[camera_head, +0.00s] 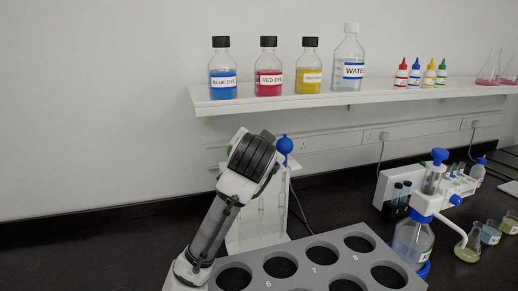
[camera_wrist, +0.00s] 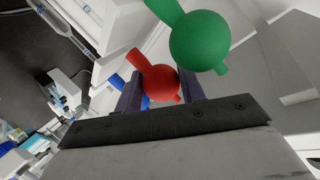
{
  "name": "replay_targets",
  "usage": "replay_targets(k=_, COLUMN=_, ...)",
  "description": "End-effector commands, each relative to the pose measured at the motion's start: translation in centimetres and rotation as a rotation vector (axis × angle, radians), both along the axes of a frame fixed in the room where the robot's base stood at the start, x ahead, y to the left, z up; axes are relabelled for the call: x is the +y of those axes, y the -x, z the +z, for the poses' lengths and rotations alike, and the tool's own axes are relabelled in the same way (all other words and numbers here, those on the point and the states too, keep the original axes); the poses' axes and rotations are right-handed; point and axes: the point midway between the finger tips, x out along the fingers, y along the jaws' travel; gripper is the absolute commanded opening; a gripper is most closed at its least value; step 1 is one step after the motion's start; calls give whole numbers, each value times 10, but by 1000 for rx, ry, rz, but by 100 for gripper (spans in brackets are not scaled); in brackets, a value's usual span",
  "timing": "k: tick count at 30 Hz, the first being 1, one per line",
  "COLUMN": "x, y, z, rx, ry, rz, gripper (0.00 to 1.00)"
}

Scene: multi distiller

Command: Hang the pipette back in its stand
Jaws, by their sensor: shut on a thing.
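In the wrist view a red pipette bulb (camera_wrist: 157,84) sits between the two dark fingers of my gripper (camera_wrist: 162,92), which is shut on it. The glass tube below the bulb is hidden. A green bulb (camera_wrist: 200,42) is just beyond, up and to the right, apart from the fingers. In the head view the white pipette stand (camera_head: 262,228) is behind my arm, with a blue bulb (camera_head: 285,145) at its top right. My wrist hides the fingers and the red bulb there. I cannot tell whether the red pipette touches the stand.
A grey rack with numbered holes (camera_head: 312,268) is in front of the stand. A shelf (camera_head: 350,97) with dye bottles and a water bottle (camera_head: 348,60) runs above. A bottle-top dispenser (camera_head: 412,235), flasks and beakers stand to the right.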

Motion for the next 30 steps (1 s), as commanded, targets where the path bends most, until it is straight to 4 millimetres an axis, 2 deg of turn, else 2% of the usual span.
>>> replay_targets(k=5, x=0, y=0, z=1, rx=-1, ry=0, rz=-1, gripper=32)
replay_targets(k=15, x=0, y=0, z=-10, rx=1, ry=1, rz=0, gripper=32)
replay_targets(k=16, x=0, y=0, z=-9, rx=0, ry=0, rz=0, gripper=43)
replay_targets(k=20, x=0, y=0, z=-8, rx=0, ry=0, rz=0, gripper=60)
replay_targets(k=30, x=0, y=0, z=-4, rx=-1, ry=0, rz=1, gripper=61)
